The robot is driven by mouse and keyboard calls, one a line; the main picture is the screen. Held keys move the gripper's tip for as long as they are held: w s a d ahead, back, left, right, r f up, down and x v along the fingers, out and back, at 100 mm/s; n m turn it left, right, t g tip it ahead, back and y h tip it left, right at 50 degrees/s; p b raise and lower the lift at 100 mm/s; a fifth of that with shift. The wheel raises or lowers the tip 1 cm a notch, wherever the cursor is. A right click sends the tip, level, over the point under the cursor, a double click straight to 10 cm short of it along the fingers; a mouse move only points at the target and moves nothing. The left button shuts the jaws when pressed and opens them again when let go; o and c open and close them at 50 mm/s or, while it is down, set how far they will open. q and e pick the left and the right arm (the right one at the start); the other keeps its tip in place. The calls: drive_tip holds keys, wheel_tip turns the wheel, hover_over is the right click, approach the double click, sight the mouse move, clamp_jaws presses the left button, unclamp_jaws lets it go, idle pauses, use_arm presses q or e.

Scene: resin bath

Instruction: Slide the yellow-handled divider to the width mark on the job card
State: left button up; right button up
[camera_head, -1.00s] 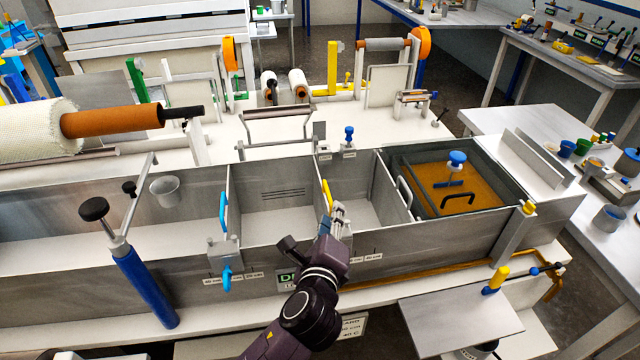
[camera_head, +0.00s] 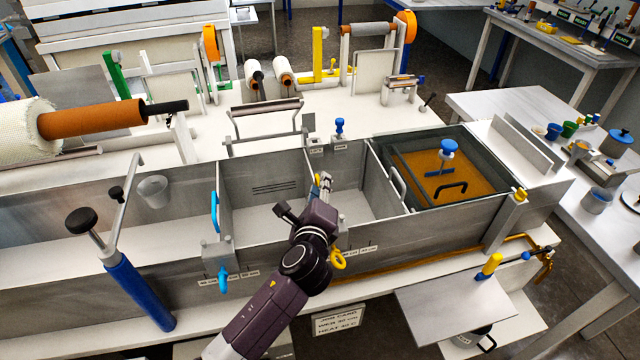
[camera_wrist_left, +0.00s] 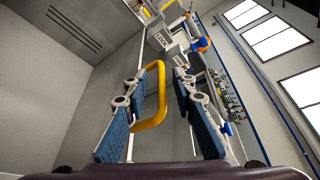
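The yellow-handled divider (camera_head: 308,169) stands upright across the trough, between the wide middle bay and the narrower bay beside the amber bath. My left gripper (camera_head: 323,183) is at its yellow handle, which shows in the left wrist view (camera_wrist_left: 160,95). There the handle loop lies between the two blue-padded fingers, which are apart; the handle is nearer the left finger, and contact is unclear. A yellow knob (camera_head: 337,260) sits outside the front wall below the divider. The job card (camera_head: 338,319) hangs below the trough; its text is small. Width labels (camera_head: 361,250) are partly hidden by my arm.
A blue-handled divider (camera_head: 215,212) with a blue knob (camera_head: 222,279) stands to the left. A glass-sided amber bath (camera_head: 440,178) is at the right. A blue post (camera_head: 138,290) rises at the trough's front left. The bays beside the yellow-handled divider look empty.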

use_arm(q)
drive_tip(key=shift+w, duration=0.2)
drive_tip(key=shift+c, duration=0.3)
clamp_jaws()
drive_tip(key=shift+d, duration=0.1)
